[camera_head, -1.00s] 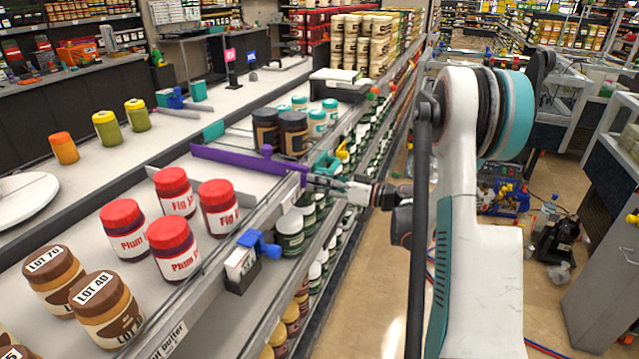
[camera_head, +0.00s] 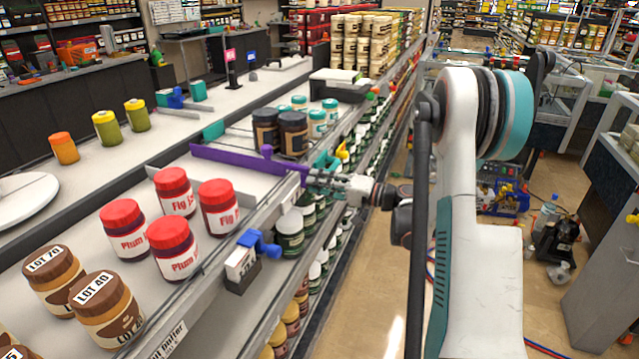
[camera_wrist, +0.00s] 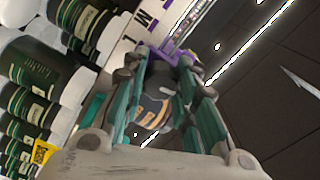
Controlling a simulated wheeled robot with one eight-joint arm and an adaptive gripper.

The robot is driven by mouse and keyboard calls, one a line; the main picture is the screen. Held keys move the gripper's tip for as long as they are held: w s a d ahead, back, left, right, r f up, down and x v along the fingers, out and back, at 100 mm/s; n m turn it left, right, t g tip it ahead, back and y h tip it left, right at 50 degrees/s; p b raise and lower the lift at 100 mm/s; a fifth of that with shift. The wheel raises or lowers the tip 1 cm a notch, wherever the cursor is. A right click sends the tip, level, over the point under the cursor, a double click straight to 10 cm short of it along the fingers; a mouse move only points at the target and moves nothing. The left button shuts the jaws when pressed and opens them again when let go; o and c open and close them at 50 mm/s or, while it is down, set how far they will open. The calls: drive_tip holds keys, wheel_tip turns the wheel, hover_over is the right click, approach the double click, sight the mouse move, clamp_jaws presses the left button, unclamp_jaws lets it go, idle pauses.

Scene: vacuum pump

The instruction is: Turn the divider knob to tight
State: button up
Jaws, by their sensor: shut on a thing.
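The purple divider (camera_head: 235,160) lies across the shelf, and its front end meets the shelf's front rail. My gripper (camera_head: 316,178) is at that front end, reaching in from the right. In the wrist view my gripper (camera_wrist: 165,105) has its teal fingers closed around a dark round knob (camera_wrist: 152,108) with pale orange marks that I cannot read. A purple part of the divider (camera_wrist: 180,57) shows just beyond the fingertips. In the head view the knob is hidden by my gripper, and its turned position cannot be told.
Red-lidded jars (camera_head: 172,190) and brown-lidded jars (camera_head: 105,310) stand left of the divider. Dark jars (camera_head: 292,134) stand behind it. A blue clamp (camera_head: 258,243) with a small label box sits on the front rail. Green jars (camera_head: 290,232) fill the shelf below.

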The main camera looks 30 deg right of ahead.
drive_tip(key=shift+m, duration=0.5)
drive_tip(key=o, duration=1.1)
drive_tip(key=v, duration=1.2)
